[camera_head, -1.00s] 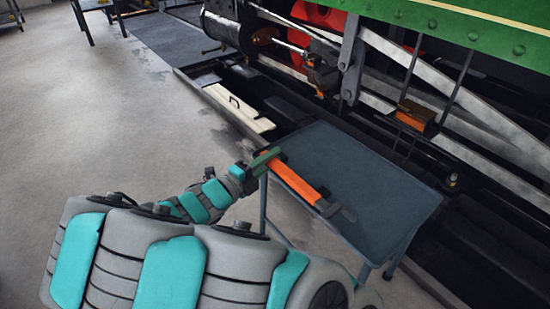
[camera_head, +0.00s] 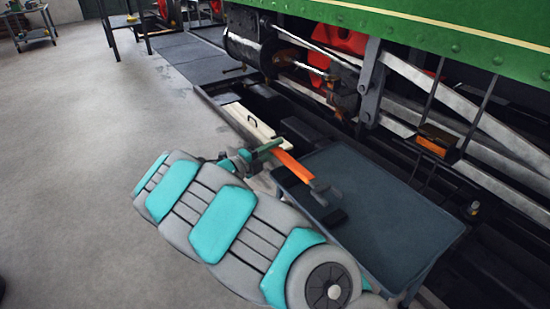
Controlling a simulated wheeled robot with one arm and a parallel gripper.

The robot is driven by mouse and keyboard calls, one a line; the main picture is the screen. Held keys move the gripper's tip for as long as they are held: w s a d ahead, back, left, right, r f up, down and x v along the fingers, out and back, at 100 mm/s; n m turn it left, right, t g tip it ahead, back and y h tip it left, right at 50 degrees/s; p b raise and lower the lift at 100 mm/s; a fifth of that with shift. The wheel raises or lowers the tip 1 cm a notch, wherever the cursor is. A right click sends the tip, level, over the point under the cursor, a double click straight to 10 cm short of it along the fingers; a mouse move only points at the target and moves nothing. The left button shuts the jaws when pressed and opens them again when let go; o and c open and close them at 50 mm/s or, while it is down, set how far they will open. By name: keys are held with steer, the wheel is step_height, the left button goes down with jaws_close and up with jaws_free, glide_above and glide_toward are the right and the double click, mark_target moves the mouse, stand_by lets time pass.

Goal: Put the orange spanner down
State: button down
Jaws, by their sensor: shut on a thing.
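The orange spanner (camera_head: 291,166) has an orange handle and a dark grey head, which points down and to the right. My gripper (camera_head: 268,149) is shut on the upper left end of its handle. The spanner shows over the upper left corner of a blue-grey table (camera_head: 390,215). A dark patch, perhaps its shadow, lies on the table just below the head, so the spanner seems held above the top. The exact gap cannot be told. My arm hides the table's near left side.
The table top is otherwise bare. Behind it runs a dark pit with a cream board (camera_head: 250,121) at its edge. The green steam tram (camera_head: 440,30) with its rods stands beyond. An orange-topped block (camera_head: 433,140) sits on the tram's frame. Open grey floor lies to the left.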

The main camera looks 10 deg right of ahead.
steer(key=shift+w+f, duration=0.2)
steer(key=shift+f, duration=0.15)
step_height(320, 180, down, 3)
steer(key=shift+r+b, duration=0.1)
steer(key=shift+b, duration=0.35)
steer(key=c, duration=0.7)
jaws_free()
steer(key=shift+c, duration=0.2)
steer(key=p+v, duration=0.1)
steer(key=v, duration=1.1)
